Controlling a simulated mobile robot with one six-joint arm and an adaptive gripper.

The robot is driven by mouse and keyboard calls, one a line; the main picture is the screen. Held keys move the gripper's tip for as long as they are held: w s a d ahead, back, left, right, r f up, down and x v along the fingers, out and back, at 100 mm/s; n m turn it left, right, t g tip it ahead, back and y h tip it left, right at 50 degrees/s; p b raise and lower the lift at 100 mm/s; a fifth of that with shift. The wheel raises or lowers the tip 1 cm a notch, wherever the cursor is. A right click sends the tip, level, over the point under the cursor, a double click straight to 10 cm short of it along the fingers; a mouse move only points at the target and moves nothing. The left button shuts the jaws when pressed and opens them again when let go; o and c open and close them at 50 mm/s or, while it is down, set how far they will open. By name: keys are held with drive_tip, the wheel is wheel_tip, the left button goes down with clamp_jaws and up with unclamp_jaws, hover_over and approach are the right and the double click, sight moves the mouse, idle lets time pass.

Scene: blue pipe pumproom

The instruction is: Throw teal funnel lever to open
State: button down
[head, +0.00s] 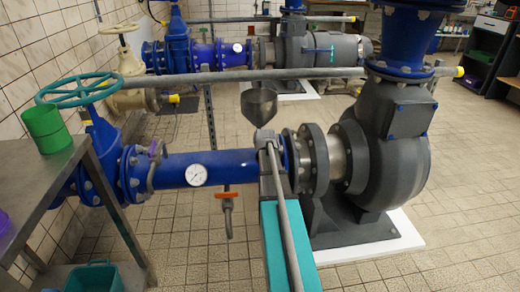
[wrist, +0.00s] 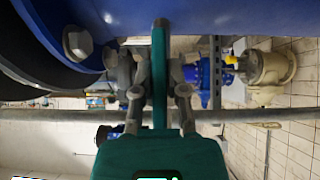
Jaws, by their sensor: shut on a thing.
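The grey metal funnel (head: 259,104) stands above the blue pipe in the head view. In the wrist view the teal lever (wrist: 160,62) is a narrow upright bar between the two fingers of my gripper (wrist: 157,85). The fingers press on it from both sides, just below the big blue pipe in the picture. In the head view my arm covers the spot under the funnel, so the lever and fingertips cannot be made out there.
The blue pipe (head: 226,166) with a gauge (head: 196,175) runs close to my arm. An orange-handled tap (head: 226,196) hangs below it. A dark grey pump (head: 385,165) stands right. A metal table (head: 50,180) with a green cup (head: 47,129) stands left.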

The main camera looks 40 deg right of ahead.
drive_tip(key=shift+w+d+r, duration=0.1)
drive_tip(key=shift+w+r, duration=0.1)
drive_tip(key=shift+w, duration=0.15)
drive_tip(key=c, duration=0.7)
unclamp_jaws()
drive_tip(key=shift+s, duration=0.1)
drive_tip(key=shift+s, duration=0.15)
drive_tip(key=shift+a, duration=0.2)
